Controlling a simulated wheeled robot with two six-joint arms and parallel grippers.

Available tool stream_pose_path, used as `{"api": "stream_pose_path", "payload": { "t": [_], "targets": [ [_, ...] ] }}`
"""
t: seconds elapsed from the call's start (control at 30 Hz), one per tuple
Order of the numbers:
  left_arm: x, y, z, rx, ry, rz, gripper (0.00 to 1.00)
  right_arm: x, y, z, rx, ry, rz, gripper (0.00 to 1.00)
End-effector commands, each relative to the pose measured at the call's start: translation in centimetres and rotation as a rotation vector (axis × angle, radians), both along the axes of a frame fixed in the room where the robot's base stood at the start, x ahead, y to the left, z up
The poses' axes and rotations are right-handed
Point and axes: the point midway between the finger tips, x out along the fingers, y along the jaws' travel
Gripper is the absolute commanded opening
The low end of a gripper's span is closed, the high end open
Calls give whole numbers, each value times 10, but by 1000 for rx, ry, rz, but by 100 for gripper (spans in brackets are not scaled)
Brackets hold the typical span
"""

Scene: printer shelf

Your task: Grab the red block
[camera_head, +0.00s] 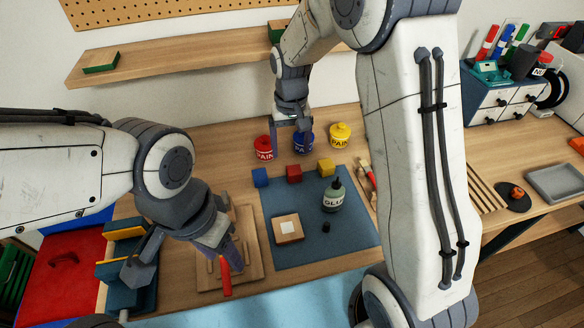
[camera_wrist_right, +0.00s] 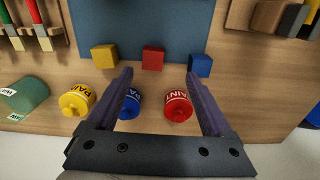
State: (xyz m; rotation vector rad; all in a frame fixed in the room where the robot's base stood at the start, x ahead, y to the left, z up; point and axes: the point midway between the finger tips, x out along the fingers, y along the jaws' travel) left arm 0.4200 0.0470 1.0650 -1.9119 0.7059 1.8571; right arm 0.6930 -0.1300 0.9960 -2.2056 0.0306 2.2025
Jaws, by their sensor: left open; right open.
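The red block (camera_head: 294,173) sits on the wooden table at the back edge of the blue mat, between a blue block (camera_head: 260,177) and a yellow block (camera_head: 325,166). My right gripper (camera_head: 290,138) is open and empty, above the paint jars behind the block row. In the right wrist view, the red block (camera_wrist_right: 153,58) shows just beyond the gap between the open fingers (camera_wrist_right: 158,76), not touched by them. My left gripper (camera_head: 186,262) is open at the table's left front, beside a red-handled tool (camera_head: 226,277), far from the red block.
Red (camera_head: 264,148), blue (camera_head: 303,142) and yellow (camera_head: 340,134) paint jars stand behind the blocks. A glue bottle (camera_head: 333,196) and a wooden piece with a white top (camera_head: 287,229) are on the blue mat (camera_head: 270,255). A shelf (camera_head: 180,54) runs along the wall.

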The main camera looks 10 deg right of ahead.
Motion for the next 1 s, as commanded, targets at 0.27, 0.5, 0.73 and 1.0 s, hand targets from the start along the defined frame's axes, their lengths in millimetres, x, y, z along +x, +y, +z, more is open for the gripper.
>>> {"api": "stream_pose_path", "payload": {
  "t": [0.27, 0.5, 0.73, 1.0],
  "targets": [
    [0, 0, 4, 0, 0, 0, 51, 11, -11, -39, -4, 6, -33, 85],
    [0, 0, 7, 0, 0, 0, 51, 11, -10, -62, -4, 4, -31, 85],
    [0, 0, 19, 0, 0, 0, 51, 13, -12, -91, -4, 7, -31, 85],
    [0, 0, 20, 0, 0, 0, 51, 14, -12, -113, -3, 1, -30, 85]
  ]
}}
